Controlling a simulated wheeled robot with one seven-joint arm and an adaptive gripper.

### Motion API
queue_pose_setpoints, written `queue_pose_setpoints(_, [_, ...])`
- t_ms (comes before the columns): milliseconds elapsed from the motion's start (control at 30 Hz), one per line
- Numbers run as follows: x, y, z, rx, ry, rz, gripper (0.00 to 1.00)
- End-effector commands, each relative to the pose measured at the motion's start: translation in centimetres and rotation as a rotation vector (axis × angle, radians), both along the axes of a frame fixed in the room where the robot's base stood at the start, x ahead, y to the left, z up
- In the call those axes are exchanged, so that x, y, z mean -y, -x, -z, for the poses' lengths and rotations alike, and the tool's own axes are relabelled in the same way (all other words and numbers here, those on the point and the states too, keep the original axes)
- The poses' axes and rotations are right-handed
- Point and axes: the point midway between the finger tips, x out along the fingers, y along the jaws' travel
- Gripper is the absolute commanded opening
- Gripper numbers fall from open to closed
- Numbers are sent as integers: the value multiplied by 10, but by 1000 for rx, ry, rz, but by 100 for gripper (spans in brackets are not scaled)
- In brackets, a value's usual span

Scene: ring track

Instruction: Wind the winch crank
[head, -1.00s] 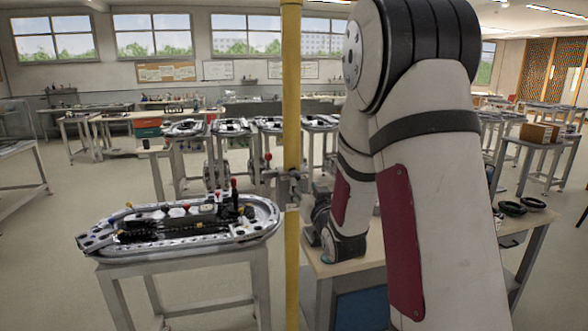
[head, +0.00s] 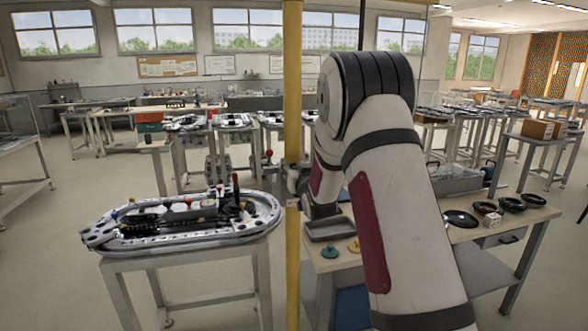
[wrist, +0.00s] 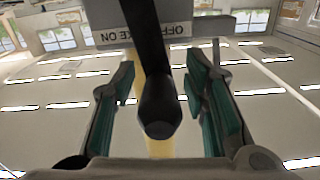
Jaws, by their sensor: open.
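In the wrist view my gripper (wrist: 158,78) is open, its green-padded fingers standing on either side of a dark crank handle (wrist: 158,112) that points toward the camera. The handle's end lies between the fingers, with a gap visible on both sides. Behind it is the grey winch housing (wrist: 95,82) with an upside-down label (wrist: 140,33) reading partly "OFF" and "ON". In the head view the winch (head: 291,186) is on a yellow post (head: 292,90), with a red-knobbed lever (head: 268,157) at its left. My arm and the post mostly hide the winch and my gripper there.
A stand with an oval metal track (head: 125,243) is left of the post. A workbench (head: 420,245) on the right holds a grey tray (head: 330,228), colored pieces (head: 329,252) and black rings (head: 461,218). Open floor lies left of the stand.

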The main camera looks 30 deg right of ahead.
Motion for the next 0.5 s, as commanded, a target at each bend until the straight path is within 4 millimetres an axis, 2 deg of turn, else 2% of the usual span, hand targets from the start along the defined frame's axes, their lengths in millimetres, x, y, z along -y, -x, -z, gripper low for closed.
queue_pose_setpoints(133, [0, 0, 0, 0, 0, 0, 41])
queue_pose_setpoints(300, [0, 0, 0, 0, 0, 0, 2])
queue_pose_setpoints(333, [0, 0, 0, 0, 0, 0, 0])
queue_pose_setpoints(500, [0, 0, 0, 0, 0, 1, 0])
